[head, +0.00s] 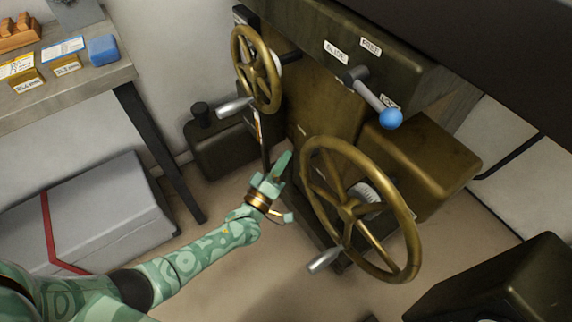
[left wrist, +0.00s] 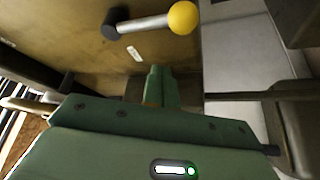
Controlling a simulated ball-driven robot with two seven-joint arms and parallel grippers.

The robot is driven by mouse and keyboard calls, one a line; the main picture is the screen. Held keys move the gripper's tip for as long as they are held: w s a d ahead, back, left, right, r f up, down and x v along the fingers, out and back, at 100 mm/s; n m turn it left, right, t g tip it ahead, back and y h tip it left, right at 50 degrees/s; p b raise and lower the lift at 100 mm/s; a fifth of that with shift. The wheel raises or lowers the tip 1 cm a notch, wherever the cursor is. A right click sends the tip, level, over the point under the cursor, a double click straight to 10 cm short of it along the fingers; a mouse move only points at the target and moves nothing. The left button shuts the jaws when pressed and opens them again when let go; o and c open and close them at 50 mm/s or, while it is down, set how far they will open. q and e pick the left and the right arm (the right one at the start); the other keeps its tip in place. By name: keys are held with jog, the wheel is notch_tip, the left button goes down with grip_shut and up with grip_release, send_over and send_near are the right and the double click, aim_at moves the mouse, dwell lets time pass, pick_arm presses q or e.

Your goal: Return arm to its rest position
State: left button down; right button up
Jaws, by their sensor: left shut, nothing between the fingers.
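My left arm (head: 205,250), patterned green, reaches in from the lower left. My left gripper (head: 284,162) is shut and empty. It is in front of the machine, between the small brass handwheel (head: 273,75) above and the large brass handwheel (head: 402,205) to its right. No contact with either wheel can be made out. In the left wrist view the closed green fingers (left wrist: 157,84) point toward a brownish panel with nothing between them. My right gripper is not in view.
A lever with a blue knob (head: 391,118) sticks out of the machine. The left wrist view shows a lever with a yellow knob (left wrist: 183,17). A workbench (head: 80,88) stands left, above a grey case (head: 105,215) with a red strap. Floor is open below my forearm.

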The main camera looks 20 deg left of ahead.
pick_arm(q)
jog(key=p+v, duration=0.1)
jog(key=v, duration=0.9)
jog(key=shift+d+f, duration=0.2)
jog(key=shift+f, duration=0.05)
